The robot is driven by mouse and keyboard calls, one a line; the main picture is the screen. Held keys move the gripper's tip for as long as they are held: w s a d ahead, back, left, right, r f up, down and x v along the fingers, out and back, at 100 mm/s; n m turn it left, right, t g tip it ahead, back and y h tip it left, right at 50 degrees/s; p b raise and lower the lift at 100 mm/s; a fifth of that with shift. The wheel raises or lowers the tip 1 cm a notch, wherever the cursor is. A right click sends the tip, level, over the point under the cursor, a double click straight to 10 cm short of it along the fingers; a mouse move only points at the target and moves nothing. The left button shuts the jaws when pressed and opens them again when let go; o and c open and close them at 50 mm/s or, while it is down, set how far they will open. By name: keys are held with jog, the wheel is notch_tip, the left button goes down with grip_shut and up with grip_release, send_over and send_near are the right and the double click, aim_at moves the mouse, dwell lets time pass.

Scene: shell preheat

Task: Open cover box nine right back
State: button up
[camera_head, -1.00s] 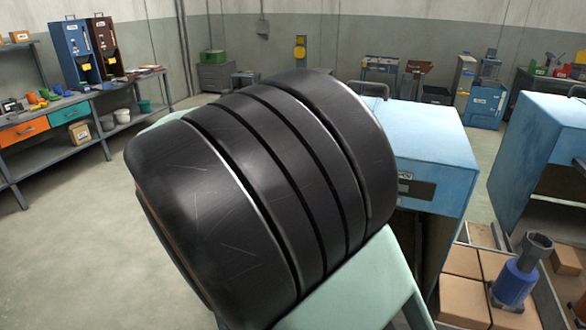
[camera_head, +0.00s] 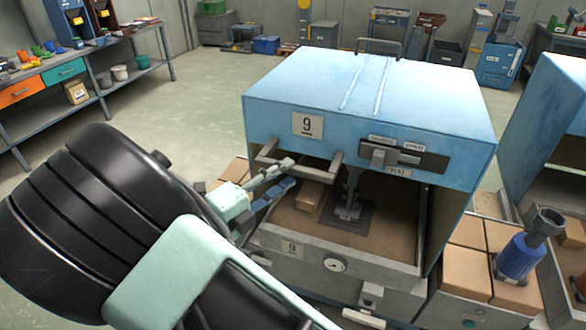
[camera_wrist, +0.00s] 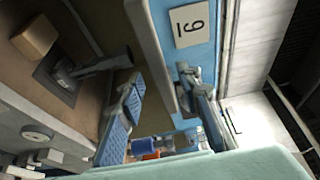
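Box nine has a light blue cover (camera_head: 430,95) with a "9" plate (camera_head: 307,125), which also shows in the wrist view (camera_wrist: 189,22). A grey bar handle (camera_head: 338,162) is on its front left. Below the cover's front panel, the inside shows a brown floor, a small tan block (camera_head: 310,195) and a dark plate with a grey fitting (camera_head: 347,212). My gripper (camera_head: 288,174) is at the handle's left part, fingers apart. In the wrist view, the fingers (camera_wrist: 160,78) stand on either side of the cover's lower front edge. Whether they touch the handle cannot be told.
The grey base (camera_head: 335,290) has a gauge and a second "9" plate. A crate of tan blocks with a blue cylinder (camera_head: 518,256) stands at right. Another blue box (camera_head: 560,110) stands further right. A workbench (camera_head: 80,85) is at back left, with free floor between.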

aim_at(290, 172)
jog(key=shift+x, duration=1.85)
grip_shut()
